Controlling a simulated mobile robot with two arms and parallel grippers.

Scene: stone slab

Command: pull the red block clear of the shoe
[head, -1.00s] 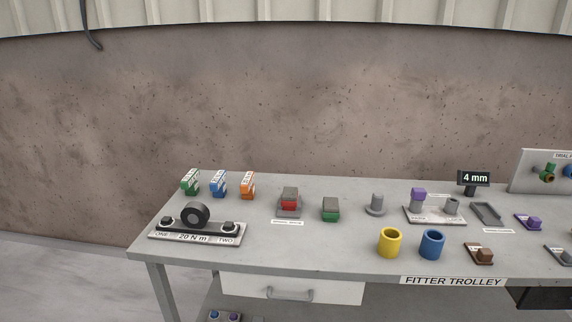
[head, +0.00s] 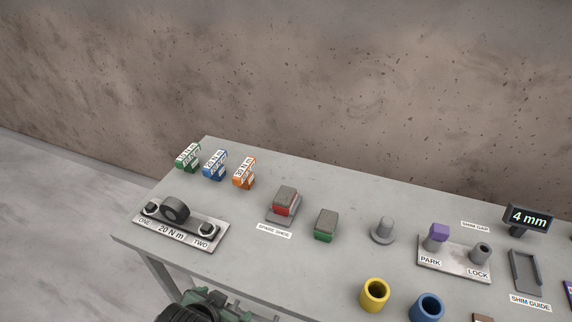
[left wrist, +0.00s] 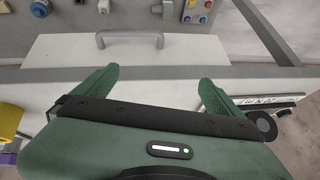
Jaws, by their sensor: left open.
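The red block (head: 282,210) with a grey-brown top sits in the grey spare shoe (head: 270,219) on the trolley top, left of a similar green block (head: 324,236). A "SPARE SHOE" label (head: 274,230) lies in front of it. My left gripper (head: 215,298) shows at the bottom edge of the head view, in front of the trolley and well short of the block. In the left wrist view its two green fingers (left wrist: 153,82) are wide apart with nothing between them. The block and shoe cannot be made out there. My right gripper is not in view.
Green, blue and orange labelled blocks (head: 215,166) stand at the back left. A "20 N m" fixture (head: 180,227) is at the front left. A grey peg (head: 383,230) and yellow cup (head: 374,294) stand to the right. The wrist view shows a drawer handle (left wrist: 130,36).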

